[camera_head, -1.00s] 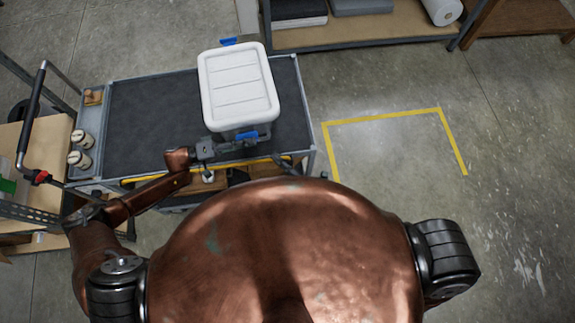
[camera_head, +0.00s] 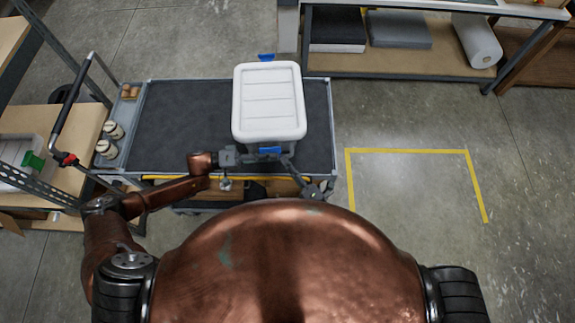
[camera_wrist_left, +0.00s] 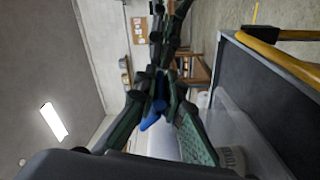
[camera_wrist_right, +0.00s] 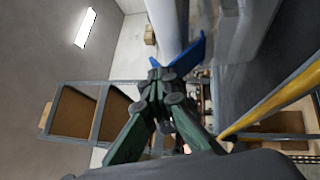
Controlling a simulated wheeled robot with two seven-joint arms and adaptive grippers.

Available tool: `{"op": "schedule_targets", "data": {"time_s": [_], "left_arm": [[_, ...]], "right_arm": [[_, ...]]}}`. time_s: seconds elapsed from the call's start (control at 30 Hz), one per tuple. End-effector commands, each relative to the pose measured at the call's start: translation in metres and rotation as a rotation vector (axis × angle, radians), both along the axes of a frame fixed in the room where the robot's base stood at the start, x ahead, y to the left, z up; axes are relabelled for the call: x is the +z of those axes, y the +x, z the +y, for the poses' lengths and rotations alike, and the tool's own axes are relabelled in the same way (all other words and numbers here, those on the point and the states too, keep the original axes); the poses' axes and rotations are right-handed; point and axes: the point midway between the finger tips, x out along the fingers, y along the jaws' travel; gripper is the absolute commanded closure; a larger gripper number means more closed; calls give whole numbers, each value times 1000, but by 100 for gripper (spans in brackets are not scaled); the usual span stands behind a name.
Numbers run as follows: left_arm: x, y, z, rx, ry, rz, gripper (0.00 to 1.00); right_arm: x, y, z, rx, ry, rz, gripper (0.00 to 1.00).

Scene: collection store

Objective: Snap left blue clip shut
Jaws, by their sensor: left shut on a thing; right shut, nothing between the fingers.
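A lidded container (camera_head: 268,100) with a white lid stands on the cart. A blue clip (camera_head: 270,151) is on its near side and another blue clip (camera_head: 266,57) is on its far side. My left gripper (camera_head: 250,156) reaches the near clip from the left. In the left wrist view its fingers (camera_wrist_left: 160,97) are shut with the blue clip (camera_wrist_left: 153,115) between them. My right gripper (camera_head: 286,160) is shut and empty at the right of the near clip. In the right wrist view the blue clip (camera_wrist_right: 188,54) stands out just beyond its fingertips (camera_wrist_right: 161,76).
The cart's dark top (camera_head: 180,120) is clear left of the container. Small jars (camera_head: 110,140) stand in its left side tray. A shelf (camera_head: 400,60) is at the back right. Yellow tape (camera_head: 408,151) marks empty floor at right.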

Motion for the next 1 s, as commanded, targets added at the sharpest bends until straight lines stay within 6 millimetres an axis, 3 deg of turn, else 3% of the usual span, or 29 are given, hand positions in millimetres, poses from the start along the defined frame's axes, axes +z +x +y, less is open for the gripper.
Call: {"op": "schedule_targets", "data": {"time_s": [0.17, 0.2, 0.47, 0.77, 1.0], "left_arm": [[0, -4, -3, -8, -3, 0, 100], [0, -4, -3, -8, -3, 0, 90], [-1, -5, -3, -10, -2, 2, 73], [-2, -5, -1, -7, 0, 3, 73], [-3, -6, 31, -4, 3, 3, 73]], "right_arm": [[4, 1, 2, 2, 3, -8, 100], [4, 1, 2, 2, 3, -8, 100], [4, 0, 2, 3, 3, -7, 100], [3, 0, 2, 3, 3, -6, 100], [3, 0, 1, 2, 3, -5, 100]]}}
